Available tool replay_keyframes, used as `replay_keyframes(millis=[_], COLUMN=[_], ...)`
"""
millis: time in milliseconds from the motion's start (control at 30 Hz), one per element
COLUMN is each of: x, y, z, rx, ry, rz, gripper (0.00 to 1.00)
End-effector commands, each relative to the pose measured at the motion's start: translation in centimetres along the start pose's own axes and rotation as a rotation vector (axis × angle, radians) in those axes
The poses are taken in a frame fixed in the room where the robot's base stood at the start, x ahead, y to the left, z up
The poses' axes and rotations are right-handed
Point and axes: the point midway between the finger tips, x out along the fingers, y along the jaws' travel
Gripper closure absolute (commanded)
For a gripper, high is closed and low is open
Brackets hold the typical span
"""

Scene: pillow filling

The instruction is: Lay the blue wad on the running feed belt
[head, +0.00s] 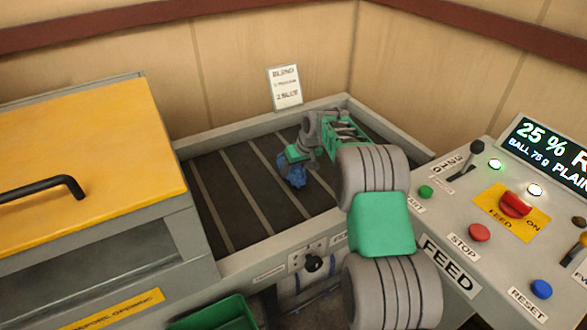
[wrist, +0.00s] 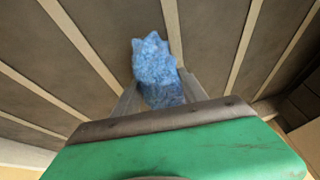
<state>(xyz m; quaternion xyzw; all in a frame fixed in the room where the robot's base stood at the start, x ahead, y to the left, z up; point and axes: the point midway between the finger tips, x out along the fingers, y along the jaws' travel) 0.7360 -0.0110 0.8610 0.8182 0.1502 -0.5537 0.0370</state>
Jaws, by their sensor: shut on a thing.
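The blue wad (head: 296,176) is a small crumpled clump at the end of my arm, over the feed belt in the head view. It also shows in the wrist view (wrist: 155,62), between my fingers. My gripper (wrist: 157,88) is shut on the wad. The feed belt (head: 240,192) is dark with pale crosswise slats, inside a grey frame. The wad is low over the belt; I cannot tell if it touches. One still frame does not show whether the belt moves.
A yellow-lidded machine (head: 80,150) stands at the left. A control panel (head: 450,225) is at the right, with a red switch (head: 515,205) on a yellow plate and a lit display (head: 550,155). A small sign (head: 285,88) stands behind the belt. A green bin (head: 215,315) is below.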

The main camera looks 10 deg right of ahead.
Motion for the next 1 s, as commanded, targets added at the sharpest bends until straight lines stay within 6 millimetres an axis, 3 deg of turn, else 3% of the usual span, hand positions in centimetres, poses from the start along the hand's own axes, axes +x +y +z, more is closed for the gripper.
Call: replay_keyframes(millis=[500,533,767,1000], x=[1.1,1.1,1.1,1.1], y=[0.1,0.1,0.1,0.1], z=[0.5,0.5,0.5,0.5], rx=[0.0,0.0,0.0,0.0], ry=[0.0,0.0,-0.001,-0.001], rz=[0.0,0.0,0.0,0.0], gripper=[0.91,0.49,0.3,0.28])
